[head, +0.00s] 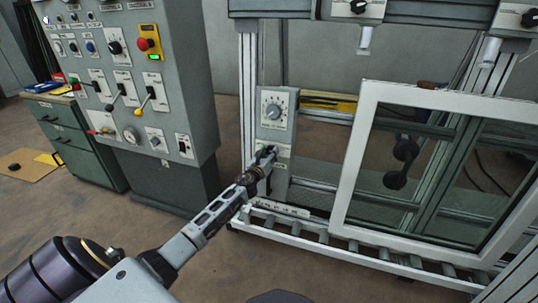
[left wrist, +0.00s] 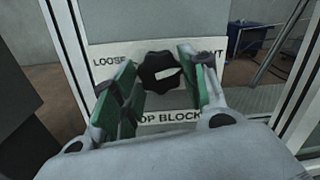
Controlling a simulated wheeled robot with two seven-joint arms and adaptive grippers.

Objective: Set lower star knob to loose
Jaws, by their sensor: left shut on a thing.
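The black star knob (left wrist: 160,72) sits on a white plate (left wrist: 105,50) in the left wrist view. The plate reads LOOSE at left, a word ending in HT at right, and "OP BLOCK" below. A white mark on the knob slants slightly up to the right. My left gripper (left wrist: 158,80) is shut on the star knob, with green-padded fingers on its left and right sides. In the head view my left gripper (head: 266,158) meets the panel below a round grey dial (head: 274,110) and mostly hides the knob. My right gripper is out of view.
A white-framed window panel (head: 352,170) stands right of the knob. A slatted rail (head: 330,242) runs below it. A grey control cabinet (head: 185,80) with switches stands at left. Open floor (head: 190,245) lies between cabinet and frame.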

